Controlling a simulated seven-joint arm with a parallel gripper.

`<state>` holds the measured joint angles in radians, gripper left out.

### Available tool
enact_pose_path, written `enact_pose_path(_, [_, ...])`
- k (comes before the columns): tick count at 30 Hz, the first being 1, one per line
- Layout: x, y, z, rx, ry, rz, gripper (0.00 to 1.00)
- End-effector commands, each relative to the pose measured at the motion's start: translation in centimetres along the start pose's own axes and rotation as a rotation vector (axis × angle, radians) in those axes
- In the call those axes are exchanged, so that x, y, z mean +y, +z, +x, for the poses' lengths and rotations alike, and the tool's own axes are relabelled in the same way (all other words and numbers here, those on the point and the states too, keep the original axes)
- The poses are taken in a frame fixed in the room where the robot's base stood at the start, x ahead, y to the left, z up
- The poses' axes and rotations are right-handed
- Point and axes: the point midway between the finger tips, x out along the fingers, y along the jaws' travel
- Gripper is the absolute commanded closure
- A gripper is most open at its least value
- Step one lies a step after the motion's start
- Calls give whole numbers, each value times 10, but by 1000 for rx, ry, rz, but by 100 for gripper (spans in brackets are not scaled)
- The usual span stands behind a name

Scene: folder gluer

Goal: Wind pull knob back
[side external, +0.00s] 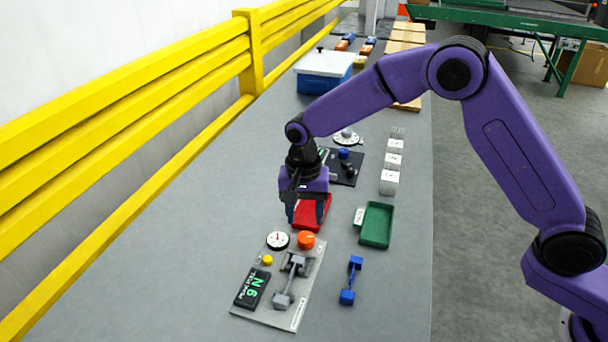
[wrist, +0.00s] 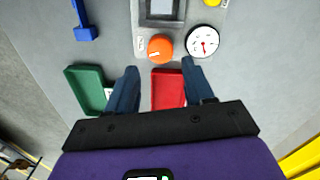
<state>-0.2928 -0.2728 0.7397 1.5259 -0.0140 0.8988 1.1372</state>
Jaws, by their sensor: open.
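The orange round knob (side external: 306,239) sits at the far end of a light grey tester plate (side external: 268,317), beside a white dial gauge (side external: 277,240). In the wrist view the knob (wrist: 160,48) shows a white mark and lies just beyond the fingertips, roughly centred between them. My gripper (side external: 306,216) is open and empty, above the red tray beside the knob; its fingers (wrist: 160,70) do not appear to touch the knob. The plate also carries a yellow button (side external: 267,260), a black display (side external: 252,288) with green characters and grey clamps (side external: 284,299).
A red tray (wrist: 168,90) lies below my fingers. A green tray (side external: 376,225) and a blue dumbbell-shaped part (side external: 351,280) lie to the right. Light blocks (side external: 389,182), a black plate (side external: 341,173) and a blue box (side external: 322,84) stand farther back. A yellow rail (side external: 190,75) borders the left.

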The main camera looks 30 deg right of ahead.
Motion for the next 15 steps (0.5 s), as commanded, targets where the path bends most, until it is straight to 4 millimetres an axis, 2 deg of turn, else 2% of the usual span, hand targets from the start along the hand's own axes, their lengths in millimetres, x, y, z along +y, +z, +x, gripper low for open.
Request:
enact_pose_path(1, [-1, 0, -12, 3, -6, 0, 48])
enact_pose_path(9, [-1, -1, -68, 3, -5, 0, 48])
enact_pose_path(15, [-1, 0, -96, 1, -3, -1, 48])
